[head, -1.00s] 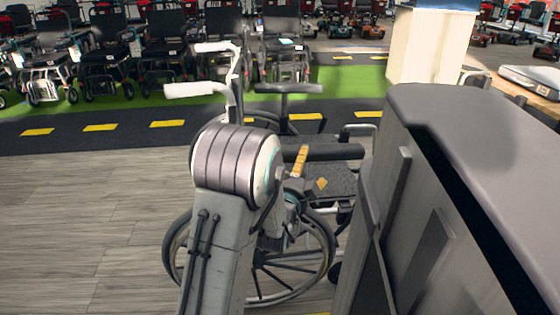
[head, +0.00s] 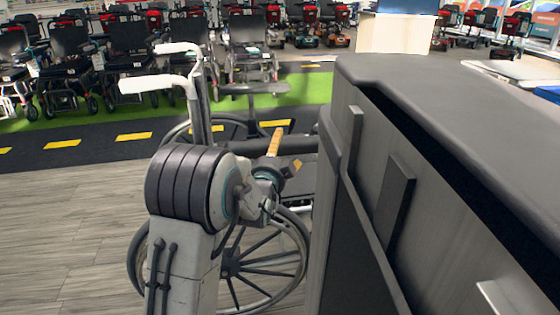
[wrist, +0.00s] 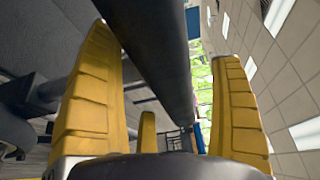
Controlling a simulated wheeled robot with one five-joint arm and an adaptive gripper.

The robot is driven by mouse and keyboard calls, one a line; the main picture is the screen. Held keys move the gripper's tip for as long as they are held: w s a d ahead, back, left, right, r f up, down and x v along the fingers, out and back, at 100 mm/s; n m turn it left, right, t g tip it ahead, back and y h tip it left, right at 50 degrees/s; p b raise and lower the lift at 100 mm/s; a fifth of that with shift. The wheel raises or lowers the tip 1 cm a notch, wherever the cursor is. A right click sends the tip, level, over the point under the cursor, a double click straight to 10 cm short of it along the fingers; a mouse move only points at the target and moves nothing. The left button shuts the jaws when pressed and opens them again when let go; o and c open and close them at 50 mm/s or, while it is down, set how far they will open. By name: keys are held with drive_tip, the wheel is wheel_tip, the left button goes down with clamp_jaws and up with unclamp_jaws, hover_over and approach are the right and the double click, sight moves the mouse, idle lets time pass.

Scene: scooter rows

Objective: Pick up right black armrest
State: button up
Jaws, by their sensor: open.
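A wheelchair (head: 236,268) with white push handles stands ahead, seen from its side. Its near armrest, a long black padded bar (head: 300,144), runs level above the seat. My gripper (head: 284,155) is at the rear end of this bar, with its yellow fingers spread. In the wrist view, the black bar (wrist: 150,45) passes between the two yellow fingers of my gripper (wrist: 165,55). The fingers do not visibly close on it. My arm hides part of the chair's back and wheel, and the big grey body at right hides its front.
The wheelchair's far armrest (head: 254,88) is beyond the near one. Rows of mobility chairs (head: 140,55) stand at the back on green carpet. The wooden floor (head: 70,235) at left is clear.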

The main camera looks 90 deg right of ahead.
drive_tip(key=shift+b+x, duration=0.5)
drive_tip(key=shift+x, duration=0.3)
drive_tip(key=c, duration=1.3)
drive_tip(key=shift+r, duration=0.1)
drive_tip(key=shift+c, duration=0.3)
